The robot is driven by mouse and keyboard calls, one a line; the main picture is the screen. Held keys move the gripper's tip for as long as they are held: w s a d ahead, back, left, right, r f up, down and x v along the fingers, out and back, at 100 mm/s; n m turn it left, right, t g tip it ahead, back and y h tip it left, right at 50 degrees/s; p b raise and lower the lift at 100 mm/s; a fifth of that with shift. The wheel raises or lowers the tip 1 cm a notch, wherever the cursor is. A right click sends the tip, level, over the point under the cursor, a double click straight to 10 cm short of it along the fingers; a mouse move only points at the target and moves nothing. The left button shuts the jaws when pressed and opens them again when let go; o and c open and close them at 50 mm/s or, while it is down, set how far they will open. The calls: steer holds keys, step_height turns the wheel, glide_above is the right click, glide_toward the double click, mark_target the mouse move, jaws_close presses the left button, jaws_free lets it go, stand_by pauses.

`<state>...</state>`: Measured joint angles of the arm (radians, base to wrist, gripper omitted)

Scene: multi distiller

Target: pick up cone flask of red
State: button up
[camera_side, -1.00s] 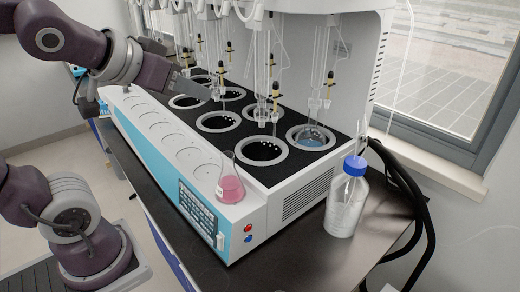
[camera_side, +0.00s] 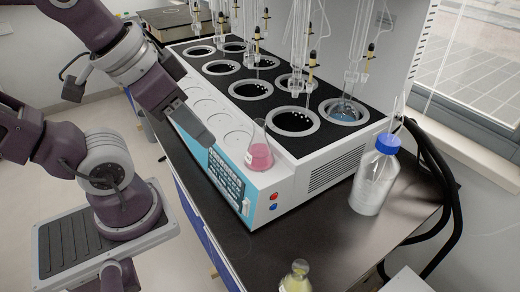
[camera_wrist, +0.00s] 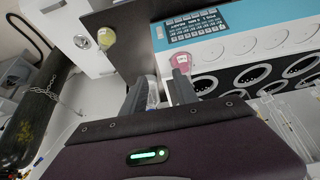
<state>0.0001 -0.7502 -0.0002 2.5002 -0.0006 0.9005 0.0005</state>
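The cone flask of red (camera_side: 260,156) is clear glass with pinkish-red liquid. It stands upright on the white front corner of the distiller, beside the keypad. In the wrist view it (camera_wrist: 187,66) shows just beyond the tip of the right finger, which partly overlaps it. My gripper (camera_side: 208,140) is to the left of the flask in the side view, above the distiller's front ledge, apart from it. In the wrist view my gripper's fingers (camera_wrist: 158,85) are spread with a gap between them and hold nothing.
The distiller's ringed wells (camera_side: 292,121) and hanging glass tubes are behind the flask. A blue-capped clear bottle (camera_side: 374,180) stands on the dark bench to the right. A flask of yellow liquid (camera_side: 296,281) is at the near edge, also seen in the wrist view (camera_wrist: 107,38).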

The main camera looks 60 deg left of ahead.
steer(key=o, duration=0.4)
steer(key=shift+c, duration=0.2)
